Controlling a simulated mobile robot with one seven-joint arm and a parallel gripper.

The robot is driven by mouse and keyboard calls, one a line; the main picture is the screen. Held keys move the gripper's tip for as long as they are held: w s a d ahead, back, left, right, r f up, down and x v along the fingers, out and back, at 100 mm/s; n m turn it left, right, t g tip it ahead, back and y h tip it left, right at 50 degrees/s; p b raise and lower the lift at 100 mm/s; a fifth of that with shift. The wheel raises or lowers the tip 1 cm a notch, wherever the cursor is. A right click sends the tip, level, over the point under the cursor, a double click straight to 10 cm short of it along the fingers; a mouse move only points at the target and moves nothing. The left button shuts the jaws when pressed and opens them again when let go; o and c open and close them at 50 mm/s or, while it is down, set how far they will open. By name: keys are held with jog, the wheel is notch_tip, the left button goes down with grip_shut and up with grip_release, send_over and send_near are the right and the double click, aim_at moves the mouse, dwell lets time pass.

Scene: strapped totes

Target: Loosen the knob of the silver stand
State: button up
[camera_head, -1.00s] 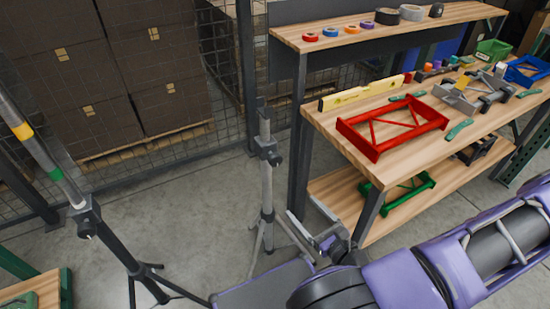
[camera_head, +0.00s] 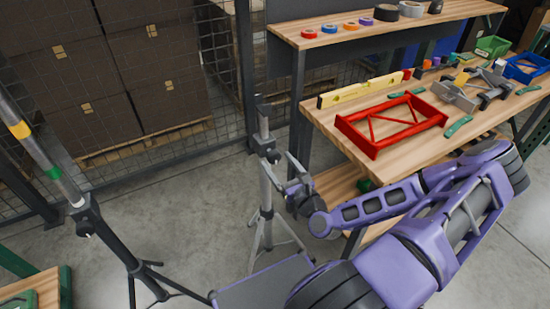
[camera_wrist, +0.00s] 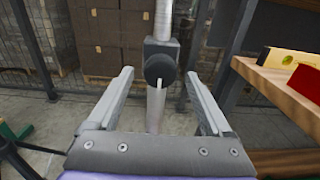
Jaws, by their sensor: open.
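The silver stand (camera_head: 266,190) stands upright on splayed legs near the middle of the head view. Its dark clamp carries a round black knob (camera_wrist: 160,68), which faces the wrist camera with a thin pale line on it. The knob also shows small at the collar in the head view (camera_head: 273,156). My gripper (camera_wrist: 158,85) is open, with one finger on each side of the stand in the wrist view. The knob appears between and beyond the fingertips, apart from both. In the head view my gripper (camera_head: 291,174) is just right of the stand, slightly below knob height.
A workbench (camera_head: 345,135) with a red frame (camera_head: 392,124) and yellow level (camera_head: 360,90) stands to the right, close to my arm. A black stand (camera_head: 120,245) with a coloured pole is at left. Mesh fencing and stacked boxes (camera_head: 110,65) are behind. Floor between the stands is clear.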

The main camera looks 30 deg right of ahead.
jog(key=shift+w, duration=1.3)
grip_shut()
